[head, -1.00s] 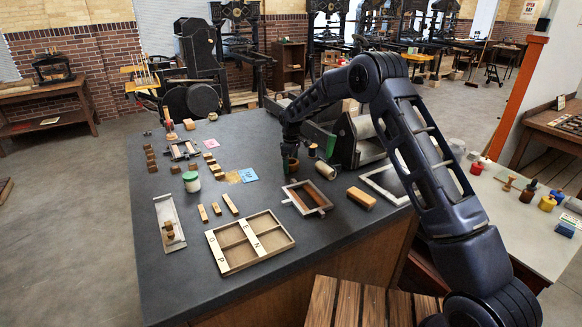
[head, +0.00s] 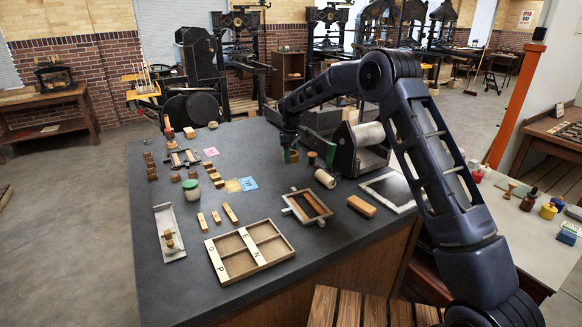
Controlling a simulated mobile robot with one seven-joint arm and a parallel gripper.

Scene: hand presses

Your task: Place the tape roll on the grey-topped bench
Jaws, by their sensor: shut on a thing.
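My gripper (head: 290,152) is at the far side of the large dark grey-topped bench (head: 180,285), low over its top. It is shut on a small brownish thing (head: 294,157), seemingly the tape roll, mostly hidden by the fingers. It is too small in view to tell its shape. It seems a little above the bench top. The bench on the right has a paler top (head: 500,225).
Near my gripper are a small dark spool (head: 312,158), a white cylinder (head: 325,179) and a roller machine (head: 362,148). A divided wooden tray (head: 222,270), a jar (head: 192,190) and several blocks stand on the bench. Its front left is clear.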

